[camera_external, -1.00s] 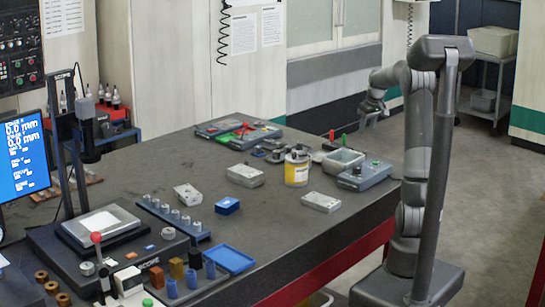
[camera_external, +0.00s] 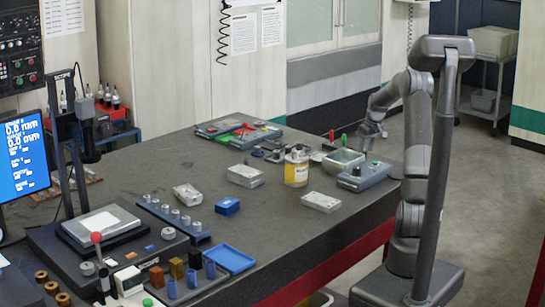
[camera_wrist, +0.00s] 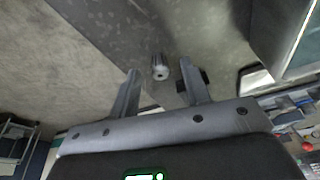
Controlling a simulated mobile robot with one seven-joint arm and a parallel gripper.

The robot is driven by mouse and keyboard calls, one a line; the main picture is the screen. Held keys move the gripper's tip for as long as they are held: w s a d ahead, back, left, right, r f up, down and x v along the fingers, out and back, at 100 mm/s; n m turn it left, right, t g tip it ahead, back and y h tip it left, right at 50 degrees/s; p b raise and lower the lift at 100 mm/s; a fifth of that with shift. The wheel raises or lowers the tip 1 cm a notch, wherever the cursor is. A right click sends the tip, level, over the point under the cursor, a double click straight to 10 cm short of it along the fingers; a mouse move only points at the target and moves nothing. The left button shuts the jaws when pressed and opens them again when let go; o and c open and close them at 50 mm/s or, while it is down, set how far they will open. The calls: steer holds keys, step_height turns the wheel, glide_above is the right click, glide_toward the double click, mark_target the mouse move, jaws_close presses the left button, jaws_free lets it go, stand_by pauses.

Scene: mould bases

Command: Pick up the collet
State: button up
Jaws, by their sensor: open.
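In the wrist view, a small grey metal cylinder with a dark hole in its end, which looks like the collet (camera_wrist: 159,69), shows in the gap between my fingertips. It appears to be on the dark table top, with neither finger clearly touching it. My gripper (camera_wrist: 160,82) is open, one finger to each side of it. In the external view, my gripper (camera_external: 369,139) points down over the far right of the table, just right of the grey bin. I cannot make out the collet in that view.
The grey bin (camera_external: 343,162) and a grey-blue box with a green button (camera_external: 363,177) stand close to my gripper. A yellow-labelled can (camera_external: 296,170) and metal blocks are farther left. The table edge (camera_wrist: 95,41) runs near the fingers, with floor beyond.

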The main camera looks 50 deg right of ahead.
steer(key=shift+x, duration=0.8)
steer(key=c, duration=0.9)
jaws_close()
steer(key=shift+r, duration=0.15)
